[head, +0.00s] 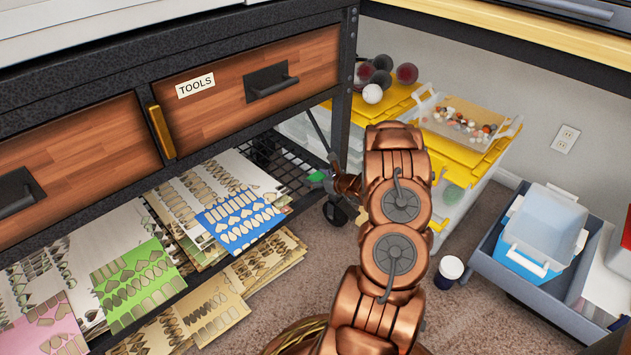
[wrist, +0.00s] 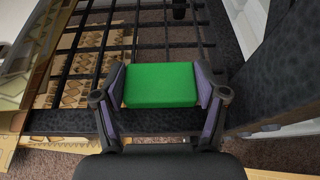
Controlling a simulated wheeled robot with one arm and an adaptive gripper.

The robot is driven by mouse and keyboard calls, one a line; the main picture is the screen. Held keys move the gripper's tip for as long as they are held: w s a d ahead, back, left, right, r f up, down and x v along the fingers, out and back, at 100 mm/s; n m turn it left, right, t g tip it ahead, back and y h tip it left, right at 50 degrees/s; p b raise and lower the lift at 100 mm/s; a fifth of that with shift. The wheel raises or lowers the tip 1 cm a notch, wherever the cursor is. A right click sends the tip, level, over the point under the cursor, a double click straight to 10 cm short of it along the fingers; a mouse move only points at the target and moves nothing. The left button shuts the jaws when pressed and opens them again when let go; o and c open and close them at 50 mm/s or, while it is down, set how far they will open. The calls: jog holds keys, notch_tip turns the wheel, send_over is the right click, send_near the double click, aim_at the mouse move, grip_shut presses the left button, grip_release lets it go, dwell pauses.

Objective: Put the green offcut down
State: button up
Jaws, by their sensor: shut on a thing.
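The green offcut (wrist: 160,86) is a flat, bright green rectangular block. In the wrist view it sits between the two fingers of my gripper (wrist: 161,88), which is shut on it. Black shelf bars (wrist: 150,40) lie beyond and beneath the offcut in that view; I cannot tell whether it touches them. In the head view the green offcut (head: 317,176) is a small patch at the end of my gripper (head: 325,178), by the right end of the wire shelf. My arm hides part of the area behind it.
The wire shelf (head: 278,158) has a bare right end and holds cut sheets, including a blue sheet (head: 238,217) and a green sheet (head: 135,284). A black table leg (head: 345,85) stands close by.

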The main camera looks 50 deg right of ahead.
jog(key=shift+f, duration=0.1)
jog(key=o, duration=0.9)
jog(key=shift+c, duration=0.2)
